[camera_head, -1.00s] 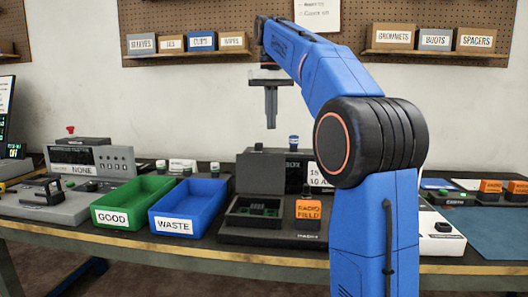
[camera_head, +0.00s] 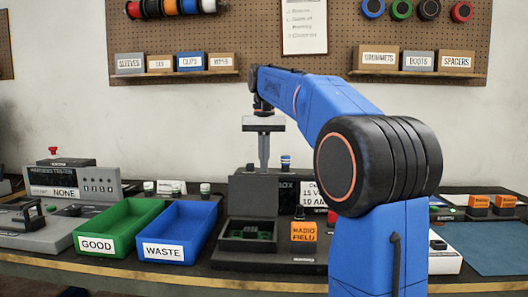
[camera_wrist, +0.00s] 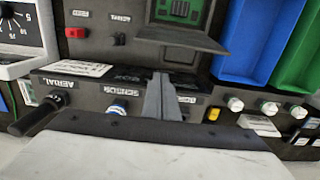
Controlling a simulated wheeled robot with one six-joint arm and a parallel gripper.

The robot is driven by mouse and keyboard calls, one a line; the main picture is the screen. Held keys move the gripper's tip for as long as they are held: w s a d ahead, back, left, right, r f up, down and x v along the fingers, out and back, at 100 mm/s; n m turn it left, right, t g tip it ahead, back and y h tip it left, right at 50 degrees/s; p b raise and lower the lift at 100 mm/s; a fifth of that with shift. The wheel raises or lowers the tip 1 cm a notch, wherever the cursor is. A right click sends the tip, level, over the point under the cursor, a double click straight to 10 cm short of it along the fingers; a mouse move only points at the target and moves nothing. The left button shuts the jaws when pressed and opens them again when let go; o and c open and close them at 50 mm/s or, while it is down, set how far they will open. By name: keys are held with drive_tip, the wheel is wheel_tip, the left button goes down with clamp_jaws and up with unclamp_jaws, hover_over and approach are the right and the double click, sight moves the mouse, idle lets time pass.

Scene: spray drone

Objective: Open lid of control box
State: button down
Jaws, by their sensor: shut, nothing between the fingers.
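The control box (camera_head: 226,255) is a dark box on the bench, with a green circuit board (camera_head: 262,236) visible in its open recess. Its lid (camera_head: 252,196) stands raised at the back of the recess. The wrist view shows the raised lid (camera_wrist: 190,38) upside down, with the green board (camera_wrist: 180,10) beyond it. My gripper (camera_head: 264,166) points down, fingers together and empty, just above the lid's top edge in the head view. In the wrist view, the fingertips (camera_wrist: 160,76) lie over the dark unit behind the lid; I cannot tell whether they touch anything.
Left of the box are a blue WASTE bin (camera_head: 163,252) and a green GOOD bin (camera_head: 95,245). An orange RADIO FIELD block (camera_head: 304,232) stands at its right. A dark unit with knobs and an AERIAL label (camera_wrist: 60,82) is behind the lid.

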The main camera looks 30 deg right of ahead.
drive_tip(key=shift+f, duration=1.55)
drive_tip(key=shift+s, duration=0.1)
drive_tip(key=shift+s+a+r+t+h, duration=0.55)
drive_tip(key=shift+s+a+t+h, duration=0.1)
drive_tip(key=shift+s+t, duration=0.2)
wheel_tip(320, 180, up, 17)
drive_tip(key=s+a, duration=0.1)
drive_tip(key=s, duration=0.1)
drive_tip(key=shift+s+a, duration=0.25)
drive_tip(key=shift+a, duration=0.05)
drive_tip(key=shift+r, duration=0.1)
